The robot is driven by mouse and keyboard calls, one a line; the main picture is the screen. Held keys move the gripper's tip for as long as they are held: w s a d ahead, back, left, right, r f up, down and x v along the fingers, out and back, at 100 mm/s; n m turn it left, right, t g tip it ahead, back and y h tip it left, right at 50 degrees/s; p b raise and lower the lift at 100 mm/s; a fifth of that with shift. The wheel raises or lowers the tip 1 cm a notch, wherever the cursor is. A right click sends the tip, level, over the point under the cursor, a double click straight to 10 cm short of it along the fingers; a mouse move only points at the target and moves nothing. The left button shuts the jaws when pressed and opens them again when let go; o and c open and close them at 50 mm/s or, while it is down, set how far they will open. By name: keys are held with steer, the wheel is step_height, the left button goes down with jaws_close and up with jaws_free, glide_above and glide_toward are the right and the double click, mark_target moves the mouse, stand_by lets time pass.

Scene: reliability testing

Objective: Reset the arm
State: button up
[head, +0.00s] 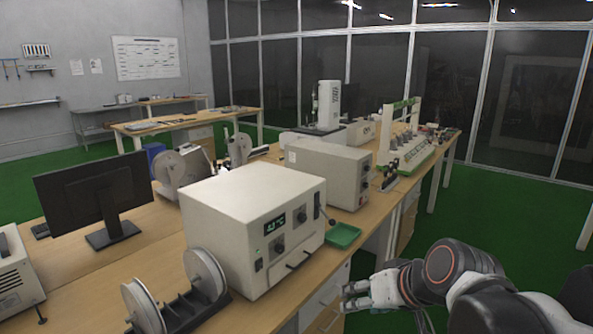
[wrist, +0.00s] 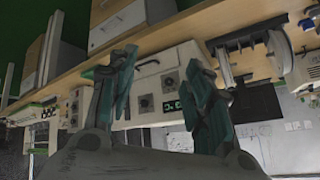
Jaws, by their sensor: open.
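My gripper (head: 352,296) is at the lower right of the head view, in front of the bench edge and beside the drawers. It points left. In the wrist view its two fingers (wrist: 160,92) stand apart with nothing between them, so it is open and empty. My arm bends back from it to the right edge of the head view. The wrist view looks at the bench upside down, with the instrument fronts behind the fingers.
A large cream instrument (head: 252,228) with a lit display stands on the wooden bench, near a green tray (head: 342,236). A spool holder (head: 180,305), a monitor (head: 95,200) and a second box (head: 328,172) stand around it. Green floor (head: 510,225) is clear beyond my arm.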

steer(key=s+d+h, duration=0.2)
steer(key=s+d, duration=0.1)
steer(key=s, duration=0.2)
steer(key=s+d+f+m+h, duration=0.1)
steer(key=s+d+h, duration=0.1)
steer(key=s+d, duration=0.2)
steer(key=s, duration=0.2)
steer(key=shift+s, duration=0.3)
steer(key=shift+w+a, duration=0.1)
stand_by(1.2)
